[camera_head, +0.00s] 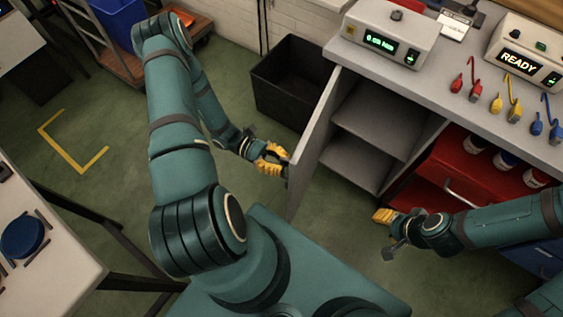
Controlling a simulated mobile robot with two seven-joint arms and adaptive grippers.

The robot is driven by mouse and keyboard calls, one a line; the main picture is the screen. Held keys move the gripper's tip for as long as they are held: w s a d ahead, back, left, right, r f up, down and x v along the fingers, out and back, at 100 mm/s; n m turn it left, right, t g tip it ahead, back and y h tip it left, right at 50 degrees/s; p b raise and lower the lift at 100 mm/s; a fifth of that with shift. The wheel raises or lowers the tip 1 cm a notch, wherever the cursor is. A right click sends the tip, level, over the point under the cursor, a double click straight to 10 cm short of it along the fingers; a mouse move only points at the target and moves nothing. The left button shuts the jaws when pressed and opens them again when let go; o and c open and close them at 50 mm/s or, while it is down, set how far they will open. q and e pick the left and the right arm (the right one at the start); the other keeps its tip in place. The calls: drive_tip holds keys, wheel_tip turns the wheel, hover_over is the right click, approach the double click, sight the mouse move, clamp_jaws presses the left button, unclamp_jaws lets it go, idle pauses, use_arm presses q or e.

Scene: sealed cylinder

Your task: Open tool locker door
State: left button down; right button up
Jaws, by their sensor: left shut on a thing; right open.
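The tool locker (372,130) is a grey cabinet under the bench at the upper right, with bare shelves inside. Its grey door (314,150) stands open, swung out to the left. My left gripper (279,165), with yellow fingers, is at the outer face of the door near its free edge and is shut there on the door handle, which is mostly hidden by the fingers. My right gripper (384,219) is open and empty, in front of the red drawers and to the right of the door.
The bench (455,100) carries two display boxes and coloured clips. A black bin (292,85) stands behind the door. A white table (45,240) is at the left. Green floor is free between.

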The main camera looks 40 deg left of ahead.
use_arm(q)
drive_tip(key=shift+a+f, duration=0.1)
drive_tip(key=shift+a, duration=0.2)
idle(0.4)
drive_tip(key=c, duration=1)
unclamp_jaws()
drive_tip(key=shift+a, duration=0.15)
drive_tip(key=s+a, duration=0.1)
drive_tip(key=a, duration=1)
drive_tip(key=shift+s+a, duration=0.2)
drive_tip(key=shift+a, duration=0.2)
